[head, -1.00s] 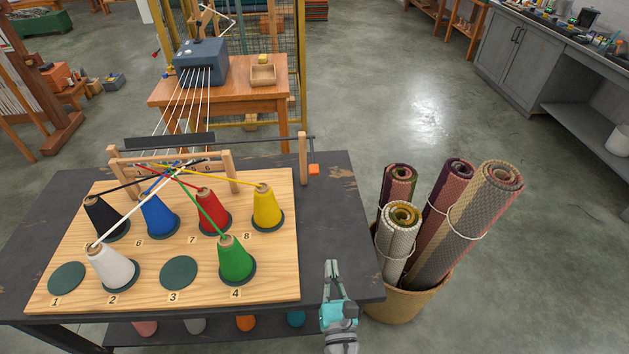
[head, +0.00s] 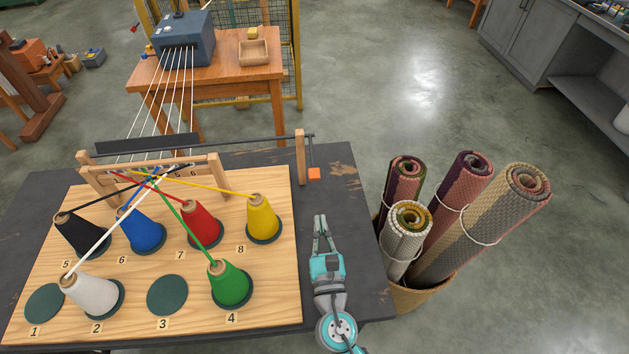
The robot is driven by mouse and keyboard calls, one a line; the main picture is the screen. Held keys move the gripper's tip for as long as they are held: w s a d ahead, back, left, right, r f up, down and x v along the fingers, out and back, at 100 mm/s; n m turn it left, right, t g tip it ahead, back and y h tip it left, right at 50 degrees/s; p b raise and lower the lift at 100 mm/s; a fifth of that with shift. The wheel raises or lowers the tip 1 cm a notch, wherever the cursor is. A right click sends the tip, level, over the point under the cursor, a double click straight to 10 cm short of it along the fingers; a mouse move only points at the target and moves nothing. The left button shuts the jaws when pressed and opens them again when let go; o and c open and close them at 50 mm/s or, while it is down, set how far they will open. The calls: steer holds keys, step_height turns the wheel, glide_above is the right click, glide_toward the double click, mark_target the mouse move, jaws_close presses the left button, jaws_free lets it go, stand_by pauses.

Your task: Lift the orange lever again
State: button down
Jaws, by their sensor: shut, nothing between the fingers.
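A wooden board (head: 284,290) carries several yarn cones, with threads running to a wooden frame (head: 218,176) at the back. A basket (head: 420,296) of rolled rugs stands close to the table's right edge. The dark tabletop between gripper and lever is clear.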

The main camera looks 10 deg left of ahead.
steer(key=shift+w, duration=0.1)
glide_toward(312, 158)
steer(key=w+a+f, duration=0.1)
steer(key=w+f, duration=0.3)
steer(key=shift+w+f, duration=0.15)
steer(key=shift+w, duration=0.2)
steer(key=shift+a, duration=0.1)
